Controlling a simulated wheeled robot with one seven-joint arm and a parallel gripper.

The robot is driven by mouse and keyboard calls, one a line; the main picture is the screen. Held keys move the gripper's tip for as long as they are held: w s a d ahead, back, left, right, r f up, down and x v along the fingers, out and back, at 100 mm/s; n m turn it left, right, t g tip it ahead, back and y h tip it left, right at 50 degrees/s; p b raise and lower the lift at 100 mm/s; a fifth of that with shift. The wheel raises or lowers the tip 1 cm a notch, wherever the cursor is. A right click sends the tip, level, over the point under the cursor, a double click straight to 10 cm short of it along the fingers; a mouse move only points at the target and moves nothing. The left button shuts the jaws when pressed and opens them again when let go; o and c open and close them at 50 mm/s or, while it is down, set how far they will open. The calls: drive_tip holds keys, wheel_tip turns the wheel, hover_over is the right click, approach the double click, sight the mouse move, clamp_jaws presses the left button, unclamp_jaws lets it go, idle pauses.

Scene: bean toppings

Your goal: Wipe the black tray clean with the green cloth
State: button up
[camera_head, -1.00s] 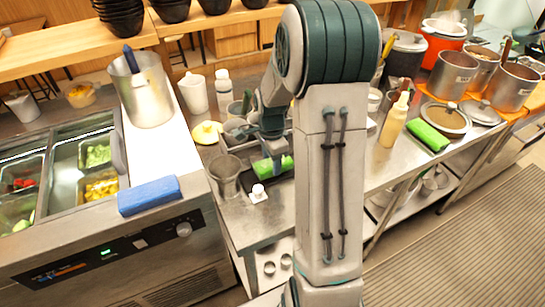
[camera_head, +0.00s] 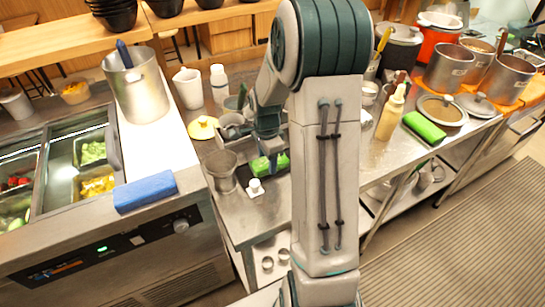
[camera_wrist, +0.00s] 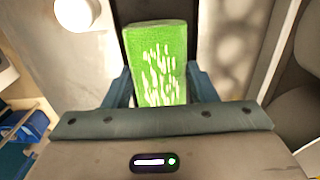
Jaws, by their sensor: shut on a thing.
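The green cloth (camera_head: 270,165) is a thick bright green block low over the steel counter, left of my arm column. In the wrist view the cloth (camera_wrist: 156,60) stands between my blue fingers, with pale streaks on its face. My gripper (camera_wrist: 158,88) is shut on it; in the head view my gripper (camera_head: 268,148) is partly hidden by my arm. A dark surface that looks like the black tray (camera_wrist: 117,12) shows beside the cloth. Most of the tray is hidden, and I cannot tell whether the cloth touches it.
A small white item (camera_head: 256,187) sits just in front of the cloth. A clear container (camera_head: 221,172) stands to its left. A second green block (camera_head: 424,128), a yellowish bottle (camera_head: 391,113) and steel pots (camera_head: 450,68) stand right of my arm. A blue block (camera_head: 146,192) lies left.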

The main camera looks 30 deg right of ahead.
wheel_tip(320, 180, up, 2)
drive_tip(key=shift+r, duration=0.15)
drive_tip(key=shift+d+r+p, duration=0.1)
drive_tip(key=shift+r+p, duration=2)
drive_tip(key=shift+r, duration=0.8)
